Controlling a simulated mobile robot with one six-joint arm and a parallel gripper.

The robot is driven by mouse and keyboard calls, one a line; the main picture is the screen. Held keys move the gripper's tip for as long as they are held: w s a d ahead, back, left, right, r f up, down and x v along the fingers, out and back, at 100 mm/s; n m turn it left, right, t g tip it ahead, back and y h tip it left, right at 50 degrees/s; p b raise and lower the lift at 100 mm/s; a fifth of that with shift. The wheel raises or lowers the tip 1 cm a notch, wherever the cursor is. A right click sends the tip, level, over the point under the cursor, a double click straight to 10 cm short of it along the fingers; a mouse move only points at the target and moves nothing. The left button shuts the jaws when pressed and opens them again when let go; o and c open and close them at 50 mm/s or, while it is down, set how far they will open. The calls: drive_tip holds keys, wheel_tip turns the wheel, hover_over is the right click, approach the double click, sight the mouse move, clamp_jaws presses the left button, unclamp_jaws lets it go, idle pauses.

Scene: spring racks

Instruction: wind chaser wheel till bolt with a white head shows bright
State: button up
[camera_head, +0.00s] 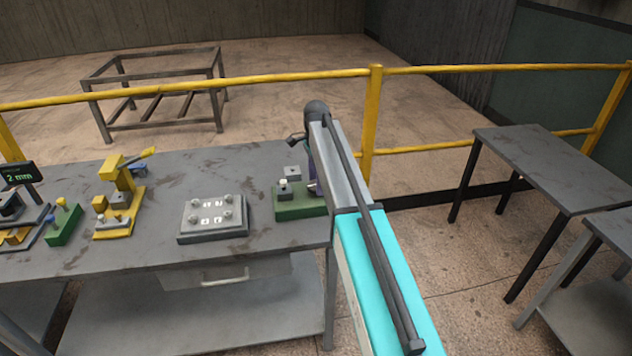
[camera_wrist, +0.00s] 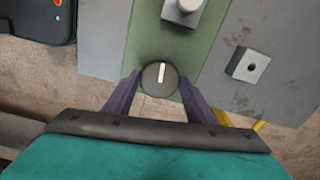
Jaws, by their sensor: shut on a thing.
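The chaser wheel (camera_wrist: 160,78) is a dark round knob with a white mark, at the edge of a green fixture (camera_wrist: 147,35). In the wrist view my gripper (camera_wrist: 158,82) has its purple fingers on either side of the wheel, shut on it. The white mark points nearly straight up in that view. The bolt with a white head (camera_wrist: 183,8) stands on the fixture just past the wheel, partly cut off by the frame; its head looks pale. In the head view the green fixture (camera_head: 300,212) and the bolt (camera_head: 283,183) show, while my arm hides the wheel.
A grey block with a hole (camera_wrist: 248,65) lies on the bench beside the fixture. To the left on the bench (camera_head: 290,150) are a grey plate with several bolts (camera_head: 213,232), a yellow clamp (camera_head: 120,205) and a "2 mm" display (camera_head: 18,175). A yellow railing (camera_head: 270,78) runs behind.

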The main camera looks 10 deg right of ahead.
drive_tip(key=m, duration=0.6)
drive_tip(key=shift+a, duration=0.1)
drive_tip(key=m, duration=0.6)
drive_tip(key=shift+m, duration=0.3)
drive_tip(key=o, duration=1)
drive_tip(key=shift+o, duration=0.2)
drive_tip(key=shift+r, duration=0.1)
wheel_tip(320, 180, up, 14)
drive_tip(key=b, duration=0.3)
idle(0.4)
